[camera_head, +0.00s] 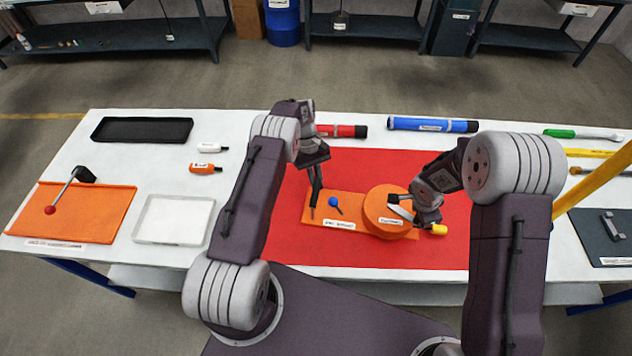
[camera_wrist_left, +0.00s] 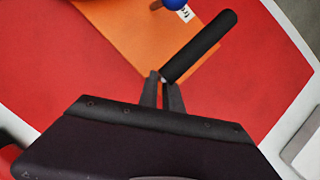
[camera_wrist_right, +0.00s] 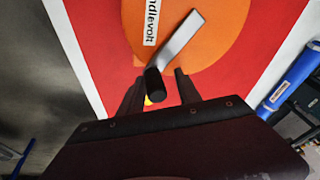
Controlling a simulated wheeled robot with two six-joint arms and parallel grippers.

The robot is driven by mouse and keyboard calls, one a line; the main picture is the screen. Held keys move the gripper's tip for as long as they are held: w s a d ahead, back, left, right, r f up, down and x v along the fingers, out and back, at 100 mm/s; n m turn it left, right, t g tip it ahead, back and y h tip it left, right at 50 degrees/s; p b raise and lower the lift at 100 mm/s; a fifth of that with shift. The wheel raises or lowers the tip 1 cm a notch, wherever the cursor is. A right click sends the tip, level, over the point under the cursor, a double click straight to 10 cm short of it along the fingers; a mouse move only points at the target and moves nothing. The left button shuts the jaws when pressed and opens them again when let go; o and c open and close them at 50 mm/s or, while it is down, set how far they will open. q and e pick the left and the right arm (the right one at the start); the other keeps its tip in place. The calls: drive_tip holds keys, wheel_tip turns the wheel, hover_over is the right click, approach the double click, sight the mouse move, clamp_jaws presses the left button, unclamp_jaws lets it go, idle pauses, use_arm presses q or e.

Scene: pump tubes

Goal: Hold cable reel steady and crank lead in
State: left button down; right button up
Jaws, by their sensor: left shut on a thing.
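The cable reel is an orange drum (camera_head: 385,222) on an orange base plate (camera_head: 350,224) in the middle of the red mat. A black post-like handle (camera_wrist_left: 200,45) stands at the plate's left end. My left gripper (camera_head: 314,180) is shut on its end, as the left wrist view shows (camera_wrist_left: 160,82). A crank with a silver arm (camera_wrist_right: 180,38) and black knob (camera_wrist_right: 154,82) sits on the drum. My right gripper (camera_wrist_right: 159,78) is open, with a finger on each side of the knob. Whether the fingers touch it cannot be told.
A blue knob (camera_head: 335,202) sits on the plate, and a yellow piece (camera_head: 438,229) is at its right end. Red (camera_head: 345,131) and blue (camera_head: 432,124) tubes lie behind. A black tray (camera_head: 142,129) and white tray (camera_head: 173,218) are at left. The mat's front is clear.

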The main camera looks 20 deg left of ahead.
drive_tip(key=o, duration=0.4)
drive_tip(key=shift+a, duration=0.1)
drive_tip(key=d+v, duration=0.1)
drive_tip(key=v, duration=0.6)
drive_tip(key=shift+a, duration=0.35)
drive_tip(key=shift+s, duration=0.1)
